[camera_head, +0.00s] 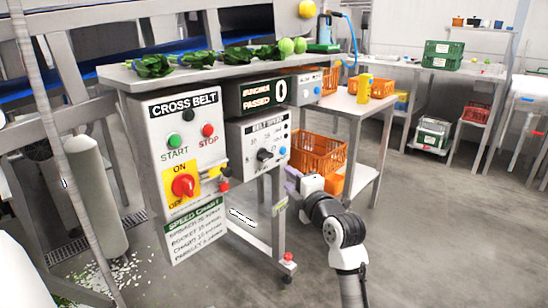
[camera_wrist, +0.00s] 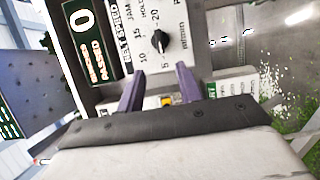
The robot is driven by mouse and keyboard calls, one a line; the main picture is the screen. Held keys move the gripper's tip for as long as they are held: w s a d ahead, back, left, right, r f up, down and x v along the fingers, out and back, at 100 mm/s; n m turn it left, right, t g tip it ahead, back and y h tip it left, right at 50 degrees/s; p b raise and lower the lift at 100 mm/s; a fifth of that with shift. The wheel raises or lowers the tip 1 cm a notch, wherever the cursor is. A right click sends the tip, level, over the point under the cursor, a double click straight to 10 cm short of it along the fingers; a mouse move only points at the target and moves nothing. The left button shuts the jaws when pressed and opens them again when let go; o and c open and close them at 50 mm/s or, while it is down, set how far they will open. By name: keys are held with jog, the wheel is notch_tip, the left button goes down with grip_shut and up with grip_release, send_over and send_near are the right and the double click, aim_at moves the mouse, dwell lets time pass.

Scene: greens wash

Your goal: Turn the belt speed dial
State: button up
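The belt speed dial is a black knob (camera_head: 264,155) on a white panel (camera_head: 247,132) headed BELT SPEED, with numbers around it. In the wrist view the knob (camera_wrist: 160,40) appears ahead of and between my fingers, with the panel (camera_wrist: 140,18) turned sideways. I cannot tell exactly which number its pointer marks. My gripper (camera_head: 291,184) is to the right of and below the dial in the head view. In the wrist view my gripper (camera_wrist: 160,82) has its two purple fingers spread, with nothing between them. The fingers appear apart from the knob.
Left of the dial are the start button (camera_head: 173,141), stop button (camera_head: 208,130) and red on/off switch (camera_head: 183,185). A speed chart (camera_head: 196,231) hangs below. A counter display (camera_head: 257,93) reads 0. Orange crates (camera_head: 318,152) stand behind my gripper. Open floor lies to the right.

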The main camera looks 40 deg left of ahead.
aim_at(268, 159)
jog(key=x, duration=1.3)
jog(key=shift+a, duration=0.15)
grip_shut()
